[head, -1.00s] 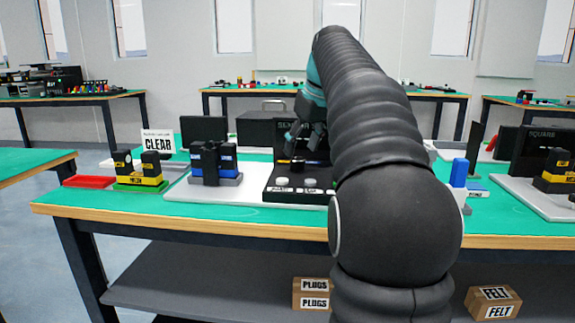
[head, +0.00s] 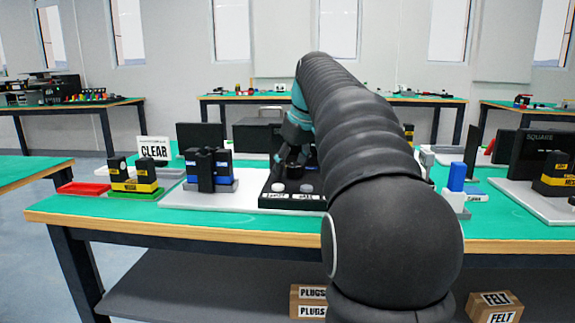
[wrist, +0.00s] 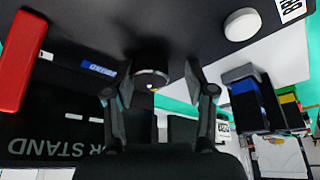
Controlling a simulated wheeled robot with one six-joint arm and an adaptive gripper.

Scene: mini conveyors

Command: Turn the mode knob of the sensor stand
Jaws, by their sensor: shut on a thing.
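The black sensor stand (head: 268,192) sits on a white board at the middle of the bench, partly hidden by my arm in the head view. Its black panel, with part of the word STAND, shows upside down in the wrist view (wrist: 45,125). The mode knob (wrist: 152,74) is a dark round knob with a small pale mark, between my fingers in the wrist view. My gripper (head: 290,160) is lowered onto the stand, its fingers closed on the knob (wrist: 160,84). In the head view the knob is hidden behind the gripper.
White round buttons (head: 278,187) stand at the stand's front edge; one also shows in the wrist view (wrist: 242,24). A red bar (wrist: 20,62) is on the stand. A blue-and-black block fixture (head: 208,170) stands to its left, a blue block (head: 457,177) to the right.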

